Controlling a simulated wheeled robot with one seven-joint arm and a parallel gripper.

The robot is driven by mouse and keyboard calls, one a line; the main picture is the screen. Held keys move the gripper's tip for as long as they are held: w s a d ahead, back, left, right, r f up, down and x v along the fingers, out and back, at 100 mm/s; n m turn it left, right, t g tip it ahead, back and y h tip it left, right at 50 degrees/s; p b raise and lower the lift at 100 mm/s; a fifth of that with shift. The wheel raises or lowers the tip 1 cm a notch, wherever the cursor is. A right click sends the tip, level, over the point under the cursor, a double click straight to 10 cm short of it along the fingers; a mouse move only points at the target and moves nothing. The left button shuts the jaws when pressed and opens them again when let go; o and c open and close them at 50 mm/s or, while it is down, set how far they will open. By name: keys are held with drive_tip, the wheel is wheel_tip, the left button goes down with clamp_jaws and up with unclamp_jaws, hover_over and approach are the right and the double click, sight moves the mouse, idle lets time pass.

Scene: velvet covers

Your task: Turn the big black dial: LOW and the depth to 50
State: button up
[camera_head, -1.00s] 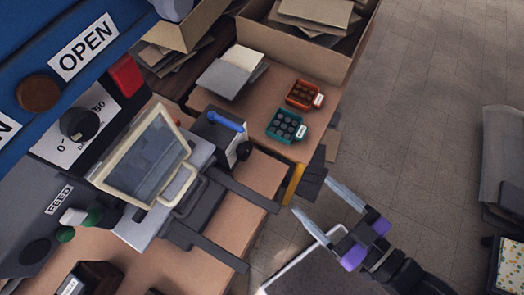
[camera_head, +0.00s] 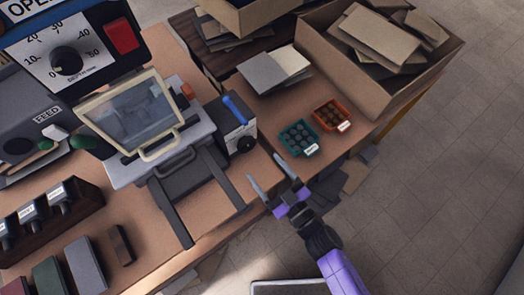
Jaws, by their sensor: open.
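A black dial (camera_head: 66,60) sits on a white depth panel (camera_head: 88,75) at the upper left, with numbers including 20, 30, 40 and 50 around it. I cannot make out where its pointer stands. A dark round knob (camera_head: 18,147) is on the grey machine by the FEED label (camera_head: 47,114). Another black knob (camera_head: 245,144) is on the small box with the blue handle. I see no LOW marking clearly. My gripper (camera_head: 264,168) is open and empty, by the bench's front right edge, well right of and below the depth dial.
A clear guard with a cream frame (camera_head: 131,115) stands below the depth panel. A teal tray (camera_head: 298,139) and an orange tray (camera_head: 331,115) lie on the bench (camera_head: 213,199). A cardboard box (camera_head: 386,99) is at the upper right. Open floor lies right.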

sight(250, 147)
drive_tip(key=x, duration=0.7)
drive_tip(key=shift+w+a+p, duration=0.1)
drive_tip(key=shift+w+p, duration=0.05)
drive_tip(key=shift+p, duration=0.15)
drive_tip(key=c, duration=1.4)
drive_tip(key=shift+n, duration=0.4)
drive_tip(key=n+b, duration=0.2)
drive_tip(key=n, duration=0.2)
drive_tip(key=shift+f+n, duration=0.1)
drive_tip(key=shift+n, duration=0.3)
drive_tip(key=n+b, duration=0.2)
drive_tip(key=n, duration=0.3)
drive_tip(key=shift+n, duration=0.4)
